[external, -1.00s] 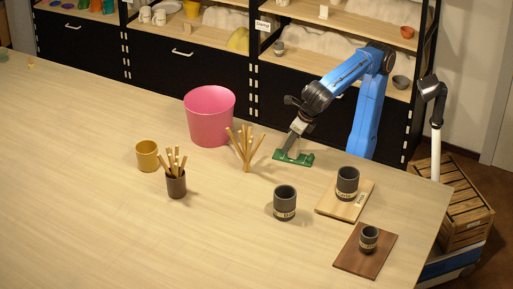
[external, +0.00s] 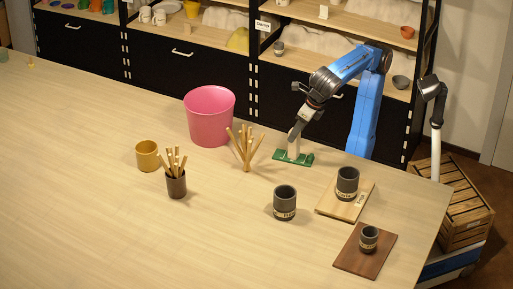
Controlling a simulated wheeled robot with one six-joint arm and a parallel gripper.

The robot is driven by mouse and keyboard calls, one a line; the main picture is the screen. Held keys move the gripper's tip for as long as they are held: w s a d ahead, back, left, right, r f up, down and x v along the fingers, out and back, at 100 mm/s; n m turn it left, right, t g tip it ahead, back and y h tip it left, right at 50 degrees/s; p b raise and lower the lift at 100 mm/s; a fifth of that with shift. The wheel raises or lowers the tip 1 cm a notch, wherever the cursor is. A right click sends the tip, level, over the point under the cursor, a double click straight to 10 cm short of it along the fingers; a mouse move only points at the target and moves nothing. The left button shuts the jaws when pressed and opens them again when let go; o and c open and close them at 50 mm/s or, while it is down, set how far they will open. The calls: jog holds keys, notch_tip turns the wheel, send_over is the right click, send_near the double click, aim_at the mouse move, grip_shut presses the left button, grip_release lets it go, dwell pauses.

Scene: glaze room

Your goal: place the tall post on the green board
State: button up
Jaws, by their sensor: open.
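The green board (external: 281,157) lies flat on the table, right of the wooden branching stand. A pale, whitish post (external: 293,148) shows upright over the middle of the board, and its foot appears to rest on it. My gripper (external: 296,132) points down at the top of the post and is open. Its dark fingers overlap the post's upper end in this view, so I cannot tell whether they touch it. The post's top is partly hidden.
A pink bucket (external: 209,118) and a branching wooden stand (external: 246,150) are left of the board. A dark cup (external: 285,203) stands in front. Two more dark cups stand on a light board (external: 333,208) and a brown board (external: 355,260). The left table is mostly clear.

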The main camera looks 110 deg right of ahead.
jog(key=shift+v, duration=2.55)
jog(key=s+d+f+m+t+h, duration=0.1)
jog(key=d+f+m, duration=0.45)
jog(key=d, duration=0.35)
jog(key=s+d+f+m+t, duration=0.1)
jog(key=d+f+m, duration=0.4)
jog(key=d+m, duration=0.3)
jog(key=s+d+f+m+t+h, duration=0.1)
jog(key=d+f+m, duration=0.4)
jog(key=d, duration=0.5)
jog(key=s+a+f+m+y, duration=0.2)
jog(key=s+a+f+m, duration=0.1)
jog(key=f, duration=0.6)
jog(key=s+a+f+m+g+y, duration=0.1)
jog(key=s+a+f+m+y, duration=0.2)
jog(key=f, duration=0.6)
jog(key=s+a+m, duration=0.1)
jog(key=a+m, duration=0.1)
jog(key=a, duration=0.1)
jog(key=shift+a+f, duration=0.3)
jog(key=shift+a, duration=0.05)
jog(key=shift+m, duration=0.25)
